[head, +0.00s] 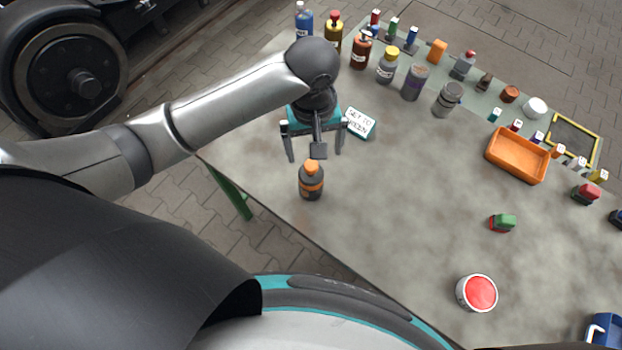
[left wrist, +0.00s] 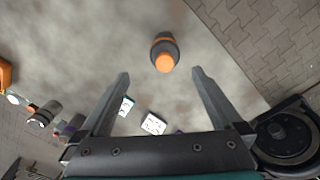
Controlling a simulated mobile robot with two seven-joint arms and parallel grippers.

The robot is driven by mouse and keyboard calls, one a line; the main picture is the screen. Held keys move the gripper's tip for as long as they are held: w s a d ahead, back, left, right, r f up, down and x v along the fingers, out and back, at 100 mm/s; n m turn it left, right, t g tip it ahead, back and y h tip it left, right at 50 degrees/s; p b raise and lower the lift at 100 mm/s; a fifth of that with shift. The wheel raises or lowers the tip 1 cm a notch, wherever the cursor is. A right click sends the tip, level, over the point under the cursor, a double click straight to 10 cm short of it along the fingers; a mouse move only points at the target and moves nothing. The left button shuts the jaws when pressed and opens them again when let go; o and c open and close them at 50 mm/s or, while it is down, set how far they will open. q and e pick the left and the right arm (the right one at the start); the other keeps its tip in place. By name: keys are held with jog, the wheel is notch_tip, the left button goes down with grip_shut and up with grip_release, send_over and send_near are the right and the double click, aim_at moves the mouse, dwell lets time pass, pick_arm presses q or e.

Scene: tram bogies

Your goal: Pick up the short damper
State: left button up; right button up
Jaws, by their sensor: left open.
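A dark grey, bottle-like cylinder with an orange cap and orange band (head: 311,184) stands upright near the table's left edge; I take it for the short damper, but cannot be sure. In the left wrist view it (left wrist: 164,52) stands beyond the fingertips, about midway between them. My left gripper (head: 315,155) is open and empty, pointing down over the table just behind the cylinder. In the left wrist view its two fingers (left wrist: 160,74) are spread wide, touching nothing. My right gripper is not in view.
A white lettered card (head: 360,122) lies beside the gripper. Several bottles and cans, such as a grey can (head: 448,98), line the back edge. An orange tray (head: 517,155), a green-red block (head: 502,223) and a red-topped tin (head: 477,293) are to the right. The table's middle is clear.

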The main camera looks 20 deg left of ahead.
aim_at(312, 164)
pick_arm(q)
jog(key=shift+w+a, duration=0.2)
jog(key=shift+a, duration=0.05)
jog(key=shift+a+f+n, duration=0.1)
jog(key=shift+f+n, duration=0.2)
notch_tip(312, 164, down, 9)
jog(key=shift+r+b, duration=0.1)
jog(key=shift+b, duration=0.6)
jog(key=shift+s+f+b, duration=0.2)
jog(key=shift+f+b, duration=0.15)
jog(key=shift+f, duration=2.45)
jog(key=c, duration=1.5)
